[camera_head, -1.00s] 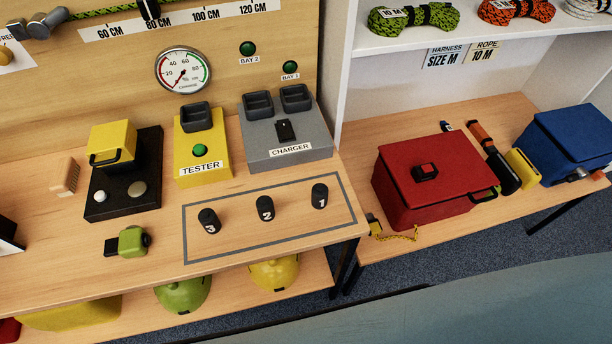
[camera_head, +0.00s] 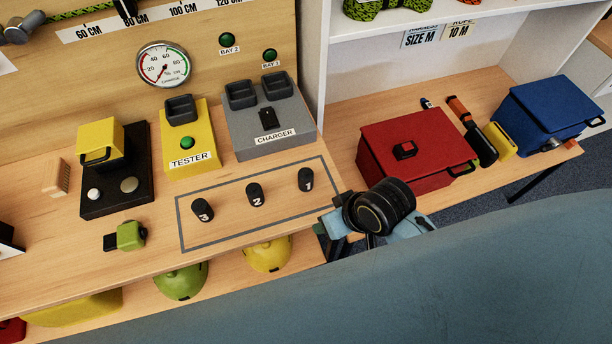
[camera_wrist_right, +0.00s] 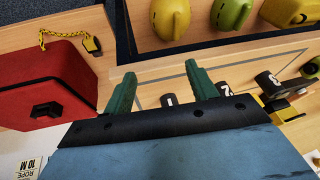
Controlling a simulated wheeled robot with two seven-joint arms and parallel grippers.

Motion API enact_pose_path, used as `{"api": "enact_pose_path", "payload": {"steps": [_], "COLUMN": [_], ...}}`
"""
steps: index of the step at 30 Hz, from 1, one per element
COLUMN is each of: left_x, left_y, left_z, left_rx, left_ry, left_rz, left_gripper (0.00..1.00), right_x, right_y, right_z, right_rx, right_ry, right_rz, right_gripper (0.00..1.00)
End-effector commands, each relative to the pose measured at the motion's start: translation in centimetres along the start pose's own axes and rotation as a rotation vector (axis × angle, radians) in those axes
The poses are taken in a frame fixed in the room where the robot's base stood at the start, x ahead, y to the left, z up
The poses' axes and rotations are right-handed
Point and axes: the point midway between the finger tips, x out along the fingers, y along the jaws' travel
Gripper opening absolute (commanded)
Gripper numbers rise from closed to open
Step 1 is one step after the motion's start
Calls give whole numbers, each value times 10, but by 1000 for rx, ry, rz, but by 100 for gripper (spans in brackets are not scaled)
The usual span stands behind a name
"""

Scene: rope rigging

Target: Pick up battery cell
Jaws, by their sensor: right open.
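Three black battery cells stand upright inside the grey outline on the bench: cell 1 (camera_head: 305,180), cell 2 (camera_head: 255,195) and cell 3 (camera_head: 202,211). In the right wrist view, cell 1 (camera_wrist_right: 168,101) shows between and beyond the two green fingers, with cell 2 (camera_wrist_right: 225,89) and cell 3 (camera_wrist_right: 268,79) to the right. My right gripper (camera_wrist_right: 161,80) is open and empty, apart from the cells. In the head view its arm is at the bench's right front corner, right of cell 1. My left gripper is out of view.
The grey charger (camera_head: 268,125) and yellow tester (camera_head: 190,145) stand behind the cells. A red box (camera_head: 400,145) sits close behind my right arm on the side bench. A green-and-black object (camera_head: 130,236) lies left of the outline. Helmets sit on the shelf below.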

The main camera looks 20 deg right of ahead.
Motion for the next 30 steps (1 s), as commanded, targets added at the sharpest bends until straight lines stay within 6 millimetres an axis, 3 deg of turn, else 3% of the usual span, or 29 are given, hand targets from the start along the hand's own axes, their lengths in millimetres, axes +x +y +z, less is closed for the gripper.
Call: {"api": "enact_pose_path", "payload": {"steps": [1, 9, 12, 16, 21, 30], "left_x": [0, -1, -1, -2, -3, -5], "left_y": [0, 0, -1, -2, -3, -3], "left_z": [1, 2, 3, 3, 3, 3], "left_rx": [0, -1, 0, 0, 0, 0], "left_ry": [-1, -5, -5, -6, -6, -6], "left_rz": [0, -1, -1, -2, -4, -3], "left_gripper": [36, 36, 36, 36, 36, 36], "right_x": [1, -9, -16, -24, -33, -56], "right_y": [-10, -77, -101, -117, -107, -42], "right_z": [-16, -77, -95, -111, -126, -155], "right_rx": [-6, -18, -26, -21, 35, 261], "right_ry": [15, 18, -20, -99, -210, -320], "right_rz": [-27, -193, -235, -236, -140, 132], "right_gripper": [57, 57, 57, 57, 57, 57]}}
